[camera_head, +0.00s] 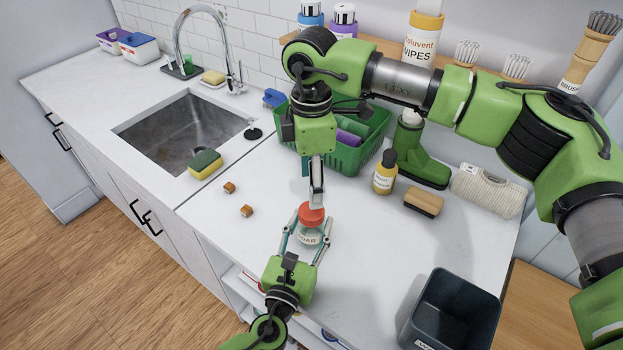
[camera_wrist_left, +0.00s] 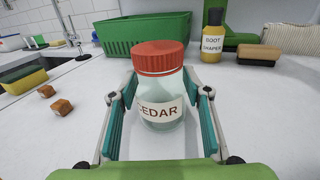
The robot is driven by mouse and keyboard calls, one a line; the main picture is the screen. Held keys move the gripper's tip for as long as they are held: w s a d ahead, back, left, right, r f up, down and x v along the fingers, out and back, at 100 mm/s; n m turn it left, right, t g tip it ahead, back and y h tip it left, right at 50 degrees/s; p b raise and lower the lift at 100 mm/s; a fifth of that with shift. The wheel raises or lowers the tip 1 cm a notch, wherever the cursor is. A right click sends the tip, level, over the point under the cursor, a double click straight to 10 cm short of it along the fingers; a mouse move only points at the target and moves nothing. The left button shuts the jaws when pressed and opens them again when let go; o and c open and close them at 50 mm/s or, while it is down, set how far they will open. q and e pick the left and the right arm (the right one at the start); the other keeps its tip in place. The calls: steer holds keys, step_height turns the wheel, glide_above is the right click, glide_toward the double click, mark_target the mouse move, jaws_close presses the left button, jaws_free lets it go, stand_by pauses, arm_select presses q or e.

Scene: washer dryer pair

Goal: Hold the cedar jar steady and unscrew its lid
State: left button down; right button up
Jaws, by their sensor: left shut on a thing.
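The cedar jar (camera_head: 307,238) is a small clear jar with a white label, upright on the white counter. Its red-orange lid (camera_head: 311,212) sits on top. In the left wrist view the jar (camera_wrist_left: 160,112) stands between the fingers, with its ribbed lid (camera_wrist_left: 159,57) level. My left gripper (camera_head: 308,232) is shut on the jar body from the front. My right gripper (camera_head: 317,200) points down over the lid, seen edge-on, so its opening is hidden. No right finger shows around the lid in the left wrist view.
Two small wooden blocks (camera_head: 247,211) and a sponge (camera_head: 205,164) lie left, near the sink (camera_head: 180,130). Behind are a green basket (camera_head: 345,158), a yellow bottle (camera_head: 384,177) and a brush (camera_head: 423,203). A dark bin (camera_head: 455,310) stands front right. The counter right of the jar is clear.

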mark_target(311, 213)
steer(key=shift+f, duration=4)
steer(key=c, duration=1.1)
steer(key=shift+c, duration=0.2)
